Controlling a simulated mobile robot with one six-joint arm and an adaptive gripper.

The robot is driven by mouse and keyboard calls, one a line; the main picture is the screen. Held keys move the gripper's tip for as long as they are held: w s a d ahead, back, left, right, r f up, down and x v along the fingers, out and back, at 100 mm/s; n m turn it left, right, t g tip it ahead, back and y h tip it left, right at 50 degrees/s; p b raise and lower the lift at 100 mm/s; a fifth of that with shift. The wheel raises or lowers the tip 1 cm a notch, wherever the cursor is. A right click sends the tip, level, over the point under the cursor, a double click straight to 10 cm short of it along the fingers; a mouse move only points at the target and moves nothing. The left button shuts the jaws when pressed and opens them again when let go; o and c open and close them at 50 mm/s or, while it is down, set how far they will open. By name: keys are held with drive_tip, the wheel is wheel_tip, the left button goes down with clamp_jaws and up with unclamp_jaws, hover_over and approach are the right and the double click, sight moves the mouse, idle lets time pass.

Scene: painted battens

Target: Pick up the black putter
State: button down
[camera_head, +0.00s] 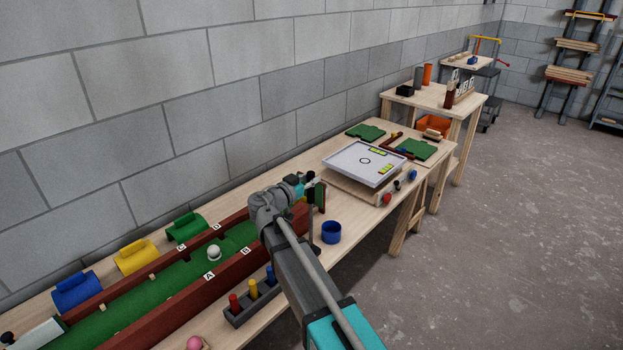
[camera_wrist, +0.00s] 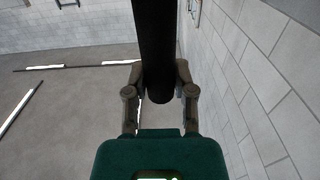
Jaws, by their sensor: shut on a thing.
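The black putter (camera_wrist: 157,40) is in the wrist view as a thick dark bar running from the top edge down between the fingers. My gripper (camera_wrist: 160,78) is shut on it, one finger on each side. In the head view my gripper (camera_head: 304,186) is above the table, at the right end of the green putting lane (camera_head: 150,290). A dark upright piece (camera_head: 311,215) hangs below it, apparently part of the putter. Its lower end is close to the table; I cannot tell if it touches. My arm hides part of the lane.
A blue cup (camera_head: 331,232) stands just right of the gripper. A rack with coloured pegs (camera_head: 253,295) is in front of the lane. A white tray board (camera_head: 350,165) lies further back. Grey block wall (camera_head: 270,60) runs behind the table; open floor (camera_head: 500,240) lies right.

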drive_tip(key=s+d+r+p, duration=0.1)
drive_tip(key=s+r+p, duration=0.7)
drive_tip(key=s, duration=0.5)
drive_tip(key=shift+s+d+r, duration=0.25)
drive_tip(key=shift+d+r, duration=0.1)
drive_tip(key=shift+r, duration=0.35)
drive_tip(key=shift+s, duration=0.1)
idle(0.8)
